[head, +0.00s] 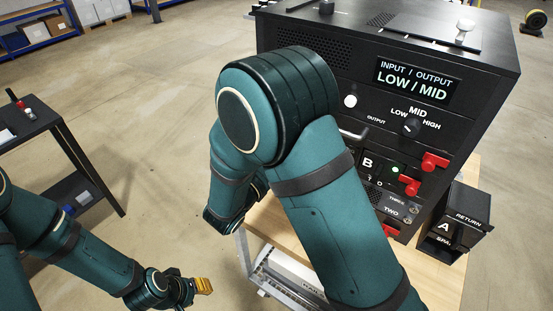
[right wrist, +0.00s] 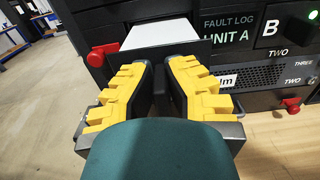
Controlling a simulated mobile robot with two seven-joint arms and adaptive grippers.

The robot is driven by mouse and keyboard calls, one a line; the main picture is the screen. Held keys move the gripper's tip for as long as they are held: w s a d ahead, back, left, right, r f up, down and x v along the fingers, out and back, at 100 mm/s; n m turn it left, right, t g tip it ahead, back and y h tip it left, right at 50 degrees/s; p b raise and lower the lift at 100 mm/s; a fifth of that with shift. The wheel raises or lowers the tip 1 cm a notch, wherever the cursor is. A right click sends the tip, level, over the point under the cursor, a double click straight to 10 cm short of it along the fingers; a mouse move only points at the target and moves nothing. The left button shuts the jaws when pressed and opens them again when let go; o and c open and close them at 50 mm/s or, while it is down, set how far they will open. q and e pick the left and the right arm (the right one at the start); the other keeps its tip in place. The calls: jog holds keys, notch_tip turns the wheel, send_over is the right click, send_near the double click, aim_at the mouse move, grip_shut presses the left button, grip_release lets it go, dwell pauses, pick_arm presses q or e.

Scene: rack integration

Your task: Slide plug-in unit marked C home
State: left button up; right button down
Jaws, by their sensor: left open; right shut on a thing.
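My right gripper (right wrist: 158,88) is shut on the dark upright handle of a plug-in unit. The unit's pale top (right wrist: 160,36) and dark front panel (right wrist: 185,50) show in the right wrist view, in front of the rack. Its mark is not readable, and I cannot tell how far in it sits. My right arm hides this gripper and the unit in the head view. The black rack (head: 300,50) has a unit marked B (head: 367,163), also in the right wrist view (right wrist: 268,28). My left gripper (head: 203,286) is open and empty, low at the left.
A black box labelled RETURN (head: 468,218) holds a unit marked A (head: 443,227) right of the rack. Red levers (head: 434,161) stick out of the rack front. The wooden bench (head: 455,275) has some bare room. A dark side table (head: 30,140) stands left.

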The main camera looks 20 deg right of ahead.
jog(key=shift+x, duration=5.1)
jog(key=c, duration=1.1)
grip_release()
jog(key=shift+o, duration=0.2)
jog(key=v, duration=1.2)
